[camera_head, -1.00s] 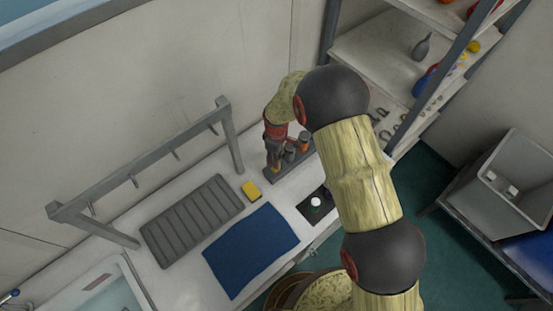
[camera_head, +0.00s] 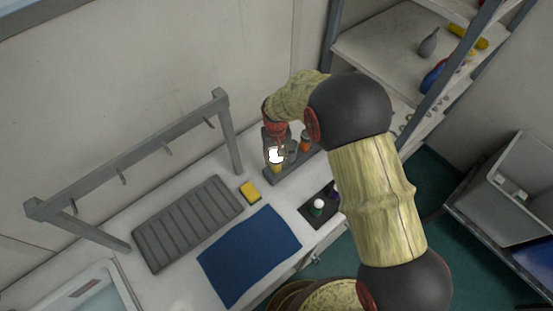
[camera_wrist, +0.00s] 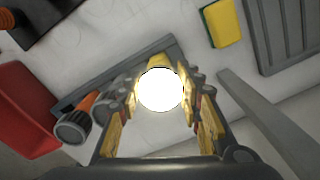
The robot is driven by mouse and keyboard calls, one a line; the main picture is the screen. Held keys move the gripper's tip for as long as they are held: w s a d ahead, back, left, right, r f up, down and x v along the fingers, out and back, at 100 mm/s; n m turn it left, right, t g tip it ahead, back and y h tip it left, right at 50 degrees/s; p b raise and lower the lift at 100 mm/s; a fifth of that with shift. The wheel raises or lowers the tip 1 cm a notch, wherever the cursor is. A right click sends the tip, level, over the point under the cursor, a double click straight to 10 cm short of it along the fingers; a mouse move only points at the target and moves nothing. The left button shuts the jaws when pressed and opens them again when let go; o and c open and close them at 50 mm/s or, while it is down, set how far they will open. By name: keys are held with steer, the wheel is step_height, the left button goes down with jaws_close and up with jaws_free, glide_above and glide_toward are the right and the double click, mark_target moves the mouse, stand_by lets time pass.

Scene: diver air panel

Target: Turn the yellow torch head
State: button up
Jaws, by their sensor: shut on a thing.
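The yellow torch (camera_head: 277,169) stands upright in a grey holder (camera_head: 300,166) on the counter. Its lens shines bright white, and the glare hides most of the torch head (camera_wrist: 159,90) in the wrist view. My gripper (camera_head: 275,152) is above the holder, pointing down. In the wrist view my gripper (camera_wrist: 162,98) has its yellow-padded fingers on both sides of the torch head, shut on it. The exact finger contact is lost in the glare.
An orange torch (camera_head: 305,142) stands close by in the holder; it also shows in the wrist view (camera_wrist: 88,108). Nearby are a yellow sponge (camera_head: 250,191), blue cloth (camera_head: 248,255), ribbed grey mat (camera_head: 187,224), hooked rail (camera_head: 130,170) and white-topped item (camera_head: 318,205).

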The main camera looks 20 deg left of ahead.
steer(key=shift+s+f+m+b, duration=0.1)
steer(key=shift+m+b, duration=0.45)
steer(key=shift+m, duration=1.15)
steer(key=o, duration=1.1)
steer(key=shift+o, duration=0.3)
step_height(320, 180, up, 12)
